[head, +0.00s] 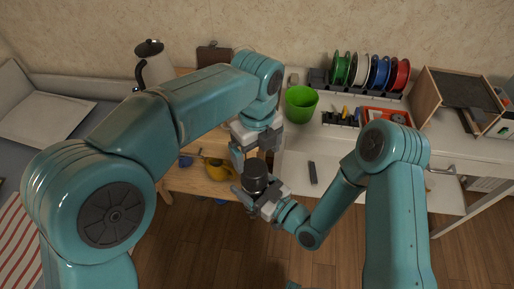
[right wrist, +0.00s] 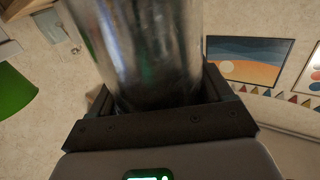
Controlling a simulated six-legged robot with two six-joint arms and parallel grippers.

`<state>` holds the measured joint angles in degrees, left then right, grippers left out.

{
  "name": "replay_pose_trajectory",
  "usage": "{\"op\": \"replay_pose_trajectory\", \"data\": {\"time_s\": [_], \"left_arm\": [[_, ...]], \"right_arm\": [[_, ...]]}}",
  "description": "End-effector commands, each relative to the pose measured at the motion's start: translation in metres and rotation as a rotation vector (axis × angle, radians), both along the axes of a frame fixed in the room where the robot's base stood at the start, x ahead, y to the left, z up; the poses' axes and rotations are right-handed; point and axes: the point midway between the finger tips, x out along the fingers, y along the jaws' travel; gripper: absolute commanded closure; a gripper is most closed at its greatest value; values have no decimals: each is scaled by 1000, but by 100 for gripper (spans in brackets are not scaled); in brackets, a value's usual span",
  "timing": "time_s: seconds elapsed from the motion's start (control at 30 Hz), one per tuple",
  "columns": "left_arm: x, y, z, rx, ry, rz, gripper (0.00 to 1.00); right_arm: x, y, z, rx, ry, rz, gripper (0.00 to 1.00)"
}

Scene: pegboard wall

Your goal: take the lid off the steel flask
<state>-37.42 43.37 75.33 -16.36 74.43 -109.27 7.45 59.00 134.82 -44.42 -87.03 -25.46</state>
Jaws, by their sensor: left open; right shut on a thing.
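The steel flask (right wrist: 150,50) stands between the jaws of my right gripper in the right wrist view, a shiny metal cylinder; its top is out of that frame. In the head view its round black lid (head: 255,177) shows from above, and the flask body is mostly hidden below it. My right gripper (head: 258,194) is shut on the flask from the front right. My left gripper (head: 254,157) is open and points down just above the lid, its fingers on either side; I cannot tell whether they touch it.
On the white desk are a green bucket (head: 301,104), coloured spools (head: 371,72), a red tray (head: 388,116) and a dark bar (head: 312,172). Open floor lies in front.

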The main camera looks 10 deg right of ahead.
Motion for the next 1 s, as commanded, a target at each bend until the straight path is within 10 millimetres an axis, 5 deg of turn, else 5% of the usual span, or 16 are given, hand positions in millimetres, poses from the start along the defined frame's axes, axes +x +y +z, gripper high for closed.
{"op": "replay_pose_trajectory", "data": {"time_s": [0.4,0.83,1.0], "left_arm": [[-1,1,-63,1,2,0,7],[-1,0,-75,0,0,-1,7],[0,-1,-75,-3,-1,-1,62]], "right_arm": [[0,0,1,2,-4,0,100],[0,0,1,2,-4,0,100],[0,1,1,1,-4,3,100]]}}
